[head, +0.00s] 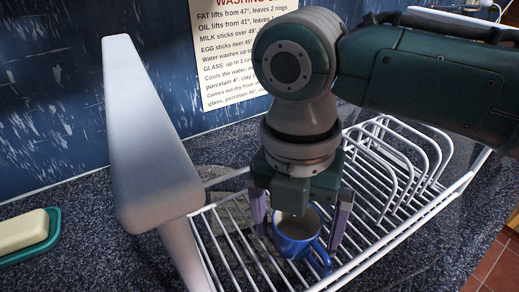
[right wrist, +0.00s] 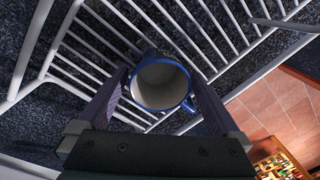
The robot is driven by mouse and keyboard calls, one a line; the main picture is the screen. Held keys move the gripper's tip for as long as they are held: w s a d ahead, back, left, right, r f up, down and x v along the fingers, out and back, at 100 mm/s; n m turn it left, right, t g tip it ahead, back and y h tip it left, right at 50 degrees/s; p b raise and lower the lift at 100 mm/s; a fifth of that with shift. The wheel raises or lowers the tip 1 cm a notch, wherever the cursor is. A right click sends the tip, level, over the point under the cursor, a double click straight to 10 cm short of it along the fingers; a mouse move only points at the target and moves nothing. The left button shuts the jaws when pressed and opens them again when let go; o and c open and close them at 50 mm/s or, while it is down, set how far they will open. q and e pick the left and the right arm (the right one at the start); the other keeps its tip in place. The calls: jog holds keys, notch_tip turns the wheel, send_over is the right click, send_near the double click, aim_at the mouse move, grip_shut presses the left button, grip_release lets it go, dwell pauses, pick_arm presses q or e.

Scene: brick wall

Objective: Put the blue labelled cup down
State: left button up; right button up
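The blue cup (head: 297,232) stands upright on the wires of the white dish rack (head: 352,270), with its handle toward the lower right. Its pale inside shows from above in the right wrist view (right wrist: 160,85). I cannot make out a label on it. My right gripper (head: 300,236) points down over the cup, with one finger on each side. In the head view there are gaps between the fingers and the cup, so the gripper is open around it. The gripper's palm hides part of the cup's rim. My left gripper is not in view.
Curved white plate holders (head: 390,150) rise from the rack behind my right arm. A large pale grey bar (head: 150,150) stands close on the left. Soap in a green dish (head: 30,237) lies at far left. A text sign (head: 235,60) hangs on the blue wall.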

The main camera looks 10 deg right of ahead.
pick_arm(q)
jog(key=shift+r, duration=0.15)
pick_arm(e)
jog(key=shift+r, duration=0.55)
pick_arm(q)
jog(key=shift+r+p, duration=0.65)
jog(key=shift+p, duration=0.2)
pick_arm(e)
notch_tip(320, 180, up, 11)
jog(key=shift+w+a, duration=0.25)
jog(key=shift+a, duration=0.1)
jog(key=shift+r, duration=0.1)
